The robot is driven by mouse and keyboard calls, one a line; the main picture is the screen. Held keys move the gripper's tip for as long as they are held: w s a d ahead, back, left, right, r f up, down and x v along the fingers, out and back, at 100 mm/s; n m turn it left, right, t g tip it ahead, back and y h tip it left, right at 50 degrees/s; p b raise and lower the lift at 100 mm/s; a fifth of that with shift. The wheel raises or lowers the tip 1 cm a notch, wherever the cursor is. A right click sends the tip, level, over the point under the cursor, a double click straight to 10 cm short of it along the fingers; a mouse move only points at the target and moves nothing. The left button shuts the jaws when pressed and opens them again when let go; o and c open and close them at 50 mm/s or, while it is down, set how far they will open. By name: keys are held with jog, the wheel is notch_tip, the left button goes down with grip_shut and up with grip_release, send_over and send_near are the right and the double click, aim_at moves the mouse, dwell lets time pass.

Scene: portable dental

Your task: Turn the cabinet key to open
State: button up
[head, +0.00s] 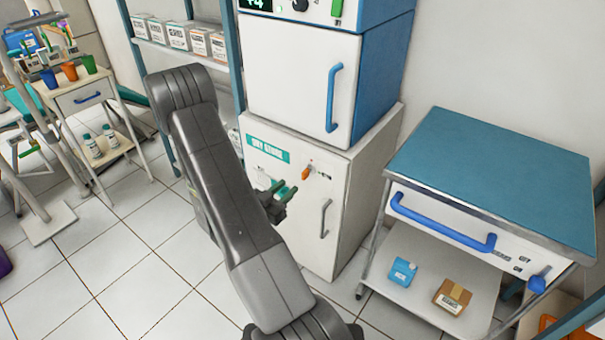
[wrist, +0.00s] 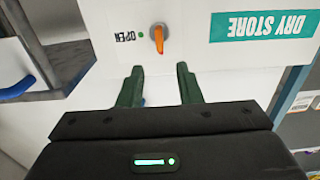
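The white cabinet (head: 258,211) stands in the middle of the head view, with a teal "DRY STORE" label on its front. Its orange key (head: 306,173) sits near the upper right of the front. In the wrist view, which shows the label upside down, the key (wrist: 158,38) has a green dot and the word "OPEN" to its left. The key's handle looks roughly vertical there. My gripper (head: 283,191) has green fingers and is in front of the cabinet, just left of and below the key. In the wrist view my gripper (wrist: 157,72) is open and empty, its fingertips short of the key.
A white and blue unit (head: 290,75) stands on the cabinet. A blue-topped cart (head: 500,165) with a blue handle stands to the right. Shelves with boxes (head: 176,35) are behind on the left. A small trolley (head: 85,98) stands farther left. Tiled floor (head: 125,260) is clear at left.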

aim_at(306, 173)
jog(key=x, duration=0.8)
jog(key=shift+w+d, duration=0.2)
jog(key=shift+w, duration=0.05)
grip_shut()
